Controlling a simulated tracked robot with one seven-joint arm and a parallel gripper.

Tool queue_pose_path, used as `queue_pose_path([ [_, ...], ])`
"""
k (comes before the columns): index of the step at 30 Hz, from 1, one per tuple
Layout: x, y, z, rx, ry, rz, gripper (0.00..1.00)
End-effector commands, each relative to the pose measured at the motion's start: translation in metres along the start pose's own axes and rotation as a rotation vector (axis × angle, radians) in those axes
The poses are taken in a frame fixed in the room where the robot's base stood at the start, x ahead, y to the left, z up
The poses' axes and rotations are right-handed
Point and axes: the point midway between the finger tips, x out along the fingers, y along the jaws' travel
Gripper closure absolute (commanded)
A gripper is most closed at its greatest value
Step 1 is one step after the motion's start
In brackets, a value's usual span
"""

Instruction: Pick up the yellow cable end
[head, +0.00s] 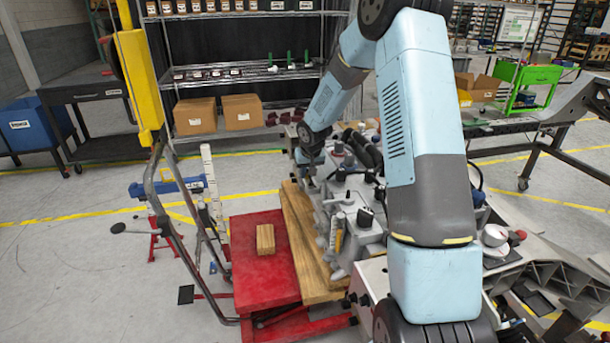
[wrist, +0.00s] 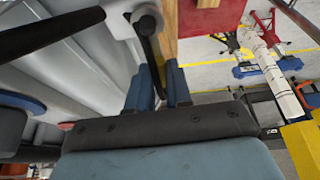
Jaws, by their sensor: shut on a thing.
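My gripper (wrist: 159,88) shows in the wrist view with two blue fingers close together. It is shut on a dark, slim, cable-like piece (wrist: 152,45) that runs up from between the fingers to a pale round fitting. No yellow shows on the part between the fingers, and the fingers hide some of it. In the head view my arm reaches down to the far left side of the grey chassis (head: 352,205), where the fingertips are too small to make out. A small yellow piece (head: 339,240) shows on the chassis's near left side; I cannot tell whether it is the cable end.
The chassis rests by wooden beams (head: 296,240) beside a red table (head: 258,275) with a small wood block (head: 265,239). A yellow post (head: 140,80) on a metal frame stands to the left. Shelves with cardboard boxes (head: 240,112) stand behind. Open floor lies at the left.

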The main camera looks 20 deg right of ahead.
Motion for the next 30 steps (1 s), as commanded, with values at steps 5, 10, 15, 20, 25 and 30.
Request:
queue_pose_path([
  [5, -0.021, 0.001, -0.010, 0.001, 0.004, 0.001, 1.00],
  [10, -0.053, 0.000, -0.003, 0.001, 0.004, 0.001, 1.00],
  [15, -0.090, 0.000, 0.008, 0.001, 0.005, 0.001, 1.00],
  [20, -0.118, -0.001, 0.029, 0.000, 0.002, 0.001, 1.00],
  [25, -0.142, -0.001, 0.052, -0.001, 0.003, 0.002, 1.00],
  [30, -0.158, -0.002, 0.068, 0.000, 0.002, 0.000, 1.00],
])
